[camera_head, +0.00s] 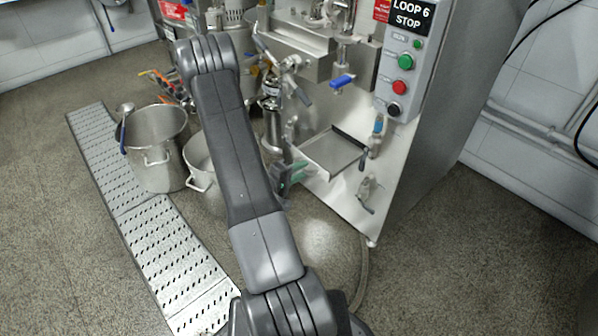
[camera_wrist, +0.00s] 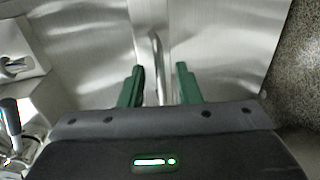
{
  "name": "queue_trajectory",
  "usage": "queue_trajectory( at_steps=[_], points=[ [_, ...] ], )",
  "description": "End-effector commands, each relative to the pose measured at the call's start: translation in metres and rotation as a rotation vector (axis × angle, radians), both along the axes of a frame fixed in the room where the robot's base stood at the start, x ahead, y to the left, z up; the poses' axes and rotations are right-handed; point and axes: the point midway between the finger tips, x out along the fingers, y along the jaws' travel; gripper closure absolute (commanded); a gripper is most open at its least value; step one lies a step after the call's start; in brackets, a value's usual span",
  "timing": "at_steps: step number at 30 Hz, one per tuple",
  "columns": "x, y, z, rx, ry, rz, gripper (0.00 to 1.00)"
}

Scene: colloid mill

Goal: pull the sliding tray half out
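The sliding tray (camera_head: 330,154) is a shallow, bright metal tray low on the front of the steel machine, with a dark rim. My gripper (camera_head: 289,176), with green fingers, is low beside the tray's left front side in the head view. In the wrist view my gripper (camera_wrist: 160,68) is open, its two fingers apart. A curved metal bar (camera_wrist: 157,62) runs between the fingers, with a visible gap on each side. I cannot tell for sure whether this bar is the tray's handle. The head view does not show a handle clearly.
A large steel pot (camera_head: 157,150) stands at left by a perforated metal strip (camera_head: 160,240); a second pot (camera_head: 200,165) is partly behind my arm. Valves (camera_head: 371,190) stick out right of the tray. A control box (camera_head: 405,65) is above. Floor in front is mostly clear.

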Motion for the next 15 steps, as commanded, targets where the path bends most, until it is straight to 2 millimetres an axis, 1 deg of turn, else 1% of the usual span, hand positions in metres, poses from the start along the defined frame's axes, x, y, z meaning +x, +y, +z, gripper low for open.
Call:
queue_trajectory(
  at_steps=[4,8,11,15],
  points=[
    [-0.002,0.001,0.000,-0.001,0.002,-0.002,0.70],
    [-0.009,0.010,0.004,0.000,0.004,0.000,0.70],
    [-0.019,0.024,0.008,-0.001,0.003,0.003,0.70],
    [-0.037,0.048,0.015,-0.001,0.003,0.006,0.70]
  ],
)
